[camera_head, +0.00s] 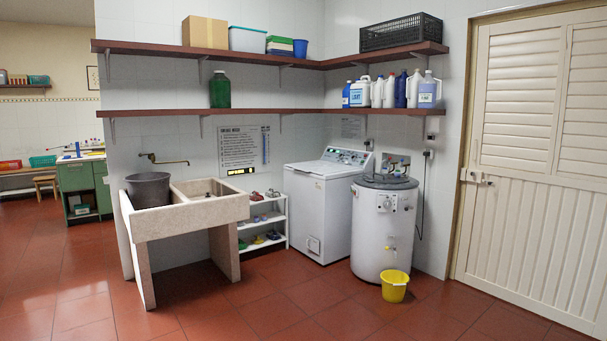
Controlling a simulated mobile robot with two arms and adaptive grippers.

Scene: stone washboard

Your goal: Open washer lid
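A white top-loading washer (322,205) stands against the tiled back wall, right of the stone sink. Its lid (318,168) lies flat and looks shut, with the control panel (346,156) raised behind it. A round white drum-shaped machine (381,235) with a dark top (388,181) and a dial panel stands close to the washer's right side. Neither of my grippers shows in the head view.
A stone washboard sink (212,207) with a dark bucket (148,189) stands left. A low white shoe rack (263,222) sits between sink and washer. A yellow bucket (395,287) stands before the round machine. Two wall shelves hang above. The red tiled floor in front is clear.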

